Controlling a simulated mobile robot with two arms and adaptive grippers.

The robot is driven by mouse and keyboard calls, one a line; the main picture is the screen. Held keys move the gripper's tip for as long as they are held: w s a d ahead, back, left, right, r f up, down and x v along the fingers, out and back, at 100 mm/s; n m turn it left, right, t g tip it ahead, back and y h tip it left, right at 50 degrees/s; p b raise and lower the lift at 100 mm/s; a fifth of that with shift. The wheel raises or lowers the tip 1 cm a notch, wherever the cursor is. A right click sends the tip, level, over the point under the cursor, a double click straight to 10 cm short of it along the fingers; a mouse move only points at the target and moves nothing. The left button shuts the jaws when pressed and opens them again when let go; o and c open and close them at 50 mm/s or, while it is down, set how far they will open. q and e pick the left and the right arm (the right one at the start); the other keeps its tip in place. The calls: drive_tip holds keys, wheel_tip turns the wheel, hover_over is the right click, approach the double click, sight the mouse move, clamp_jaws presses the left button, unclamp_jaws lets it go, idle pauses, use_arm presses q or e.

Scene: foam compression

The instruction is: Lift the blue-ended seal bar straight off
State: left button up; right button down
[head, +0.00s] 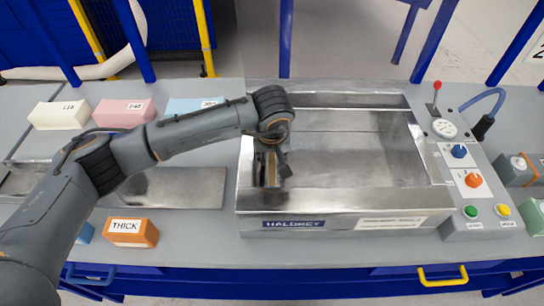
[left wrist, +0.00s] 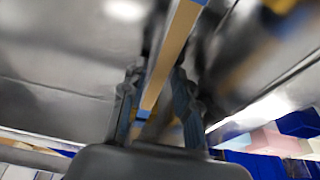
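The seal bar, a narrow tan strip, lies along the left inner wall of the metal chamber (head: 338,200) in the head view, partly hidden by my left gripper (head: 272,172). In the left wrist view the seal bar (left wrist: 172,55) runs between the two fingers of my left gripper (left wrist: 157,82), with blue at its far end and a little blue near the fingers. Gaps show between the bar and the fingers, so the gripper looks open around it. The bar appears seated in the chamber; its underside is hidden. My right gripper is not in view.
The control panel with a red-tipped lever (head: 437,88) and coloured knobs adjoins the chamber's right side. An orange THICK block (head: 131,232) stands at front left. White (head: 61,116), pink (head: 124,113) and light-blue (head: 193,106) blocks line the back left. The chamber's middle is empty.

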use_arm(q)
drive_tip(key=shift+f, duration=0.15)
clamp_jaws()
